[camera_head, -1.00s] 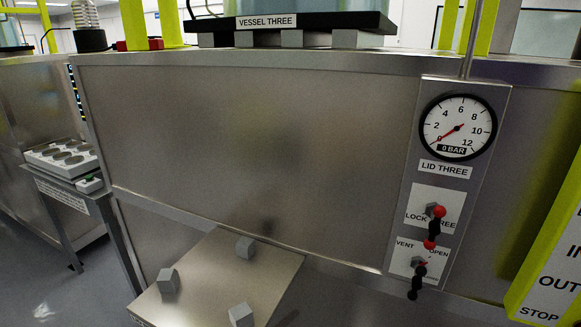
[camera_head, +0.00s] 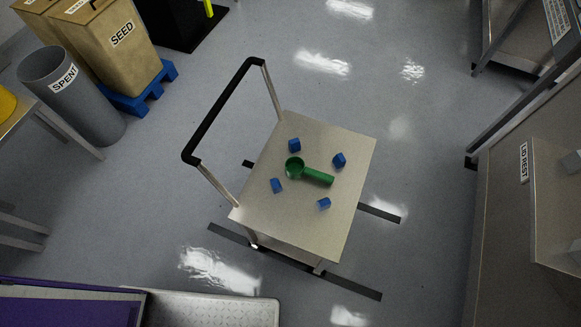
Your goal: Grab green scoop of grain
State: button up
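The green scoop (camera_head: 316,175) lies on the flat top of a metal cart (camera_head: 336,138). Its round bowl is at the left and its handle points right and slightly down. Several small blue blocks (camera_head: 295,145) stand around it on the cart top, apart from it. Whether grain is in the bowl is too small to tell. My gripper is not in view.
The cart has a black push handle (camera_head: 222,108) on its left. A grey SPENT bin (camera_head: 78,100) and SEED sacks (camera_head: 125,50) on a blue pallet (camera_head: 140,92) stand upper left. A metal cabinet is at right. Floor around the cart is mostly clear.

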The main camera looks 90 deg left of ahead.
aim_at(295, 166)
jog(key=u, duration=1.85)
jog(key=j+u, duration=0.2)
jog(key=u, duration=0.25)
jog(key=i+j+u, duration=0.1)
jog(key=u, duration=0.4)
jog(key=i, duration=0.05)
